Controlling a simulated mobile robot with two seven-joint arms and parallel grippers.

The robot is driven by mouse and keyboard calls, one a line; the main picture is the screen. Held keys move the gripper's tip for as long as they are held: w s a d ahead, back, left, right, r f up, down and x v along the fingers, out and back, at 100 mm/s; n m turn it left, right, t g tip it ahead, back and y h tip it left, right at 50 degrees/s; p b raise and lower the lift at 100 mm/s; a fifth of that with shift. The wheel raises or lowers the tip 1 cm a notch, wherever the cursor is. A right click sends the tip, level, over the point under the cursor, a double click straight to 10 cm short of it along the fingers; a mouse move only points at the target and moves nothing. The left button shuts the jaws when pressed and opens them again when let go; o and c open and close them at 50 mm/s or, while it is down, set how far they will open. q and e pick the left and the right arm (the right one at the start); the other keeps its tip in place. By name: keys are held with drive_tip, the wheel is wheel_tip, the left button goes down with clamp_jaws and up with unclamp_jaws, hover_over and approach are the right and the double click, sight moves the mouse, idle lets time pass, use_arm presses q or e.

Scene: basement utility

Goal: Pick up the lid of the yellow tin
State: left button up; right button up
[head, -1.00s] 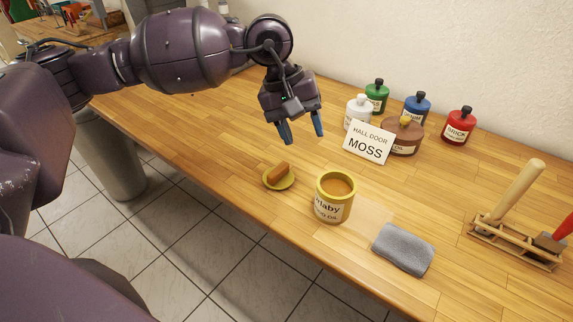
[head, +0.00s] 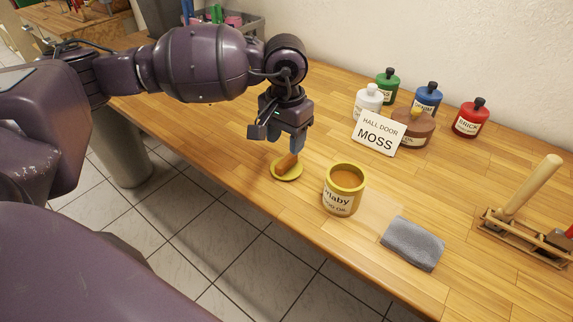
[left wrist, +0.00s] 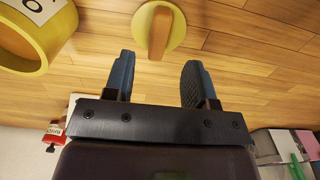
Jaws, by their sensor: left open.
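The yellow tin (head: 341,200) stands open on the wooden bench, orange-brown inside, with a white label. Its lid (head: 292,174) is a shallow yellow disc with an orange-brown block-shaped handle, lying on the bench to the left of the tin. My left gripper (head: 284,143) is open and points down just above the lid. In the left wrist view the lid (left wrist: 177,38) lies ahead of the blue fingertips (left wrist: 156,68), its handle lined up with the gap between them. The fingers hold nothing; whether one touches the handle I cannot tell. My right gripper is not visible.
A grey cloth (head: 413,244) lies right of the tin. Behind are a sign reading MOSS (head: 379,134), several paint bottles and a brown pot (head: 416,128). A wooden rack (head: 522,238) stands at the right. The bench's front edge runs close by the lid.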

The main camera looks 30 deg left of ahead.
sight(286, 159)
use_arm(q)
drive_tip(key=shift+d+f, duration=0.1)
drive_tip(key=shift+f, duration=2.5)
drive_tip(key=shift+c, duration=0.3)
clamp_jaws()
